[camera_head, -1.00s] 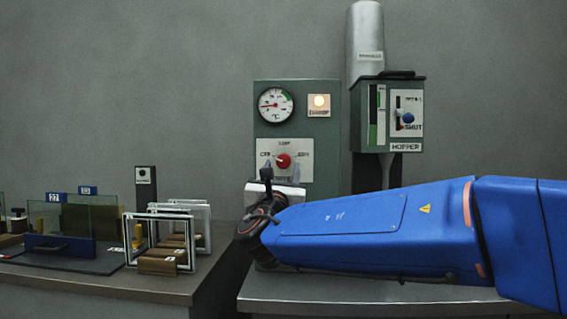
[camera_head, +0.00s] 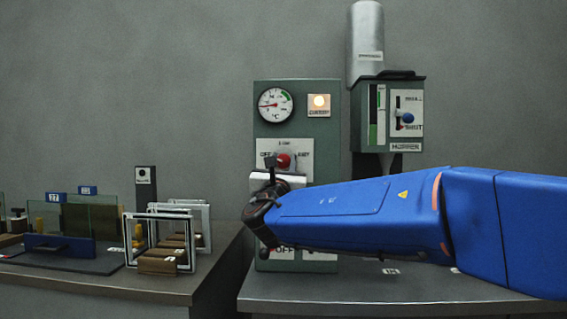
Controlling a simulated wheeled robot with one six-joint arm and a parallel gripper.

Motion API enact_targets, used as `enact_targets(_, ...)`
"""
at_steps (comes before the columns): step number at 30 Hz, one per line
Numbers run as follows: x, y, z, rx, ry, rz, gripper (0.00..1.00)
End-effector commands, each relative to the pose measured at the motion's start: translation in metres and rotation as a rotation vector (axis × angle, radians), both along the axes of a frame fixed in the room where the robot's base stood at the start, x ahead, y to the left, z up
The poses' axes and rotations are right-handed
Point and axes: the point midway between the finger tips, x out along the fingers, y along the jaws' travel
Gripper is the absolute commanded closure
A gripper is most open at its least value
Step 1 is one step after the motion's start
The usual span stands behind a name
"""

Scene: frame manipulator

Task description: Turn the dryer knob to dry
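The plate reads OFF at the left, a label at the top that looks like LOW, and DRY at the right. My gripper (camera_head: 271,163) is just in front of the knob's plate, with a dark finger beside the knob's left edge. Its fingers partly overlap the knob and plate in this view. Whether they touch the knob, and how far apart they are, I cannot tell. The knob's pointer direction is hidden or too small to read.
A dial gauge (camera_head: 276,105) and a lit lamp (camera_head: 319,101) sit above the knob. The hopper box (camera_head: 391,118) with a blue-knobbed lever hangs at the right. White frames (camera_head: 158,240) stand on the left bench. More labelled plates are below my arm.

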Motion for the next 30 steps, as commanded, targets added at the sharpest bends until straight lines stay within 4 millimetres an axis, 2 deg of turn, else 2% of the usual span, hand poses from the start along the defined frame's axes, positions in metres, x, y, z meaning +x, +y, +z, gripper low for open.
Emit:
enact_targets(8, -0.0001, 0.0005, -0.0004, 0.035, -0.001, 0.0, 0.91)
enact_targets(14, 0.0, 0.0015, -0.0008, 0.138, -0.004, 0.001, 0.91)
enact_targets(30, -0.0003, 0.0007, -0.0003, 0.632, -0.021, 0.0, 0.91)
